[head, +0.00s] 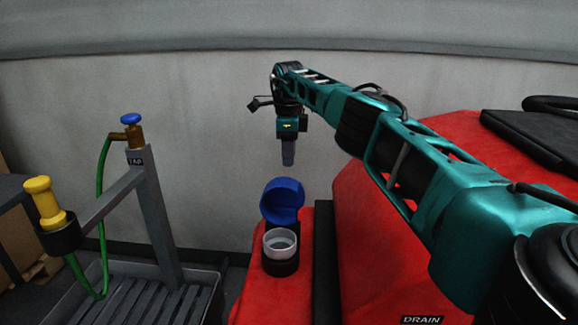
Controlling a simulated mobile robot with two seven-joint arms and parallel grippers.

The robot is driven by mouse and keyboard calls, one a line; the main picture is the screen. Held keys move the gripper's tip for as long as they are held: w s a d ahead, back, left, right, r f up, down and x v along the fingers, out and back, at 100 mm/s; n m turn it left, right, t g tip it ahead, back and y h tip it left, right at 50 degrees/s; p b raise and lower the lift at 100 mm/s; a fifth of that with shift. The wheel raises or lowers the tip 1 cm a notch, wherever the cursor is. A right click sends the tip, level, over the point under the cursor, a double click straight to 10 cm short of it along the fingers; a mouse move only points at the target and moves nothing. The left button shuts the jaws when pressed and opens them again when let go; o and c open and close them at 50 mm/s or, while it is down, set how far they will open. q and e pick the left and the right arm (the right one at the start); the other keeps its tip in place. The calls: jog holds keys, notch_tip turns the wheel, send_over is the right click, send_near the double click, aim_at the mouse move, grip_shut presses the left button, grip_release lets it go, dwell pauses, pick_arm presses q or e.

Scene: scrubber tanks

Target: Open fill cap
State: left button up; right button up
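The blue fill cap (284,199) stands raised on the far side of the fill opening (280,242), a light grey ring in a black collar on the red scrubber (345,225). The opening is uncovered. My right gripper (288,160) hangs above and behind the cap, pointing down and apart from it. Its fingers look close together, but I cannot tell whether they are open or shut. It appears to hold nothing. My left gripper is not in view.
A grey stand marked TAP (155,215) at left carries a brass tap with a blue knob (131,119). A green hose (101,200) runs to a yellow nozzle (44,200) in a black holder. A slatted grate (130,300) lies below. A DRAIN label (422,320) is at the bottom.

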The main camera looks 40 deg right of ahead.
notch_tip(320, 180, up, 6)
jog(key=p, duration=0.1)
jog(key=shift+s, duration=0.15)
jog(key=shift+a, duration=0.1)
jog(key=shift+s+f, duration=0.1)
jog(key=shift+f, duration=0.1)
jog(key=shift+c, duration=1.3)
jog(key=t+y+b, duration=0.2)
jog(key=t+y, duration=0.1)
jog(key=y, duration=0.1)
send_over(284, 200)
jog(key=w+d, duration=0.2)
jog(key=d, duration=0.2)
notch_tip(284, 200, down, 12)
jog(key=shift+d, duration=0.1)
jog(key=shift+c, duration=0.4)
grip_shut()
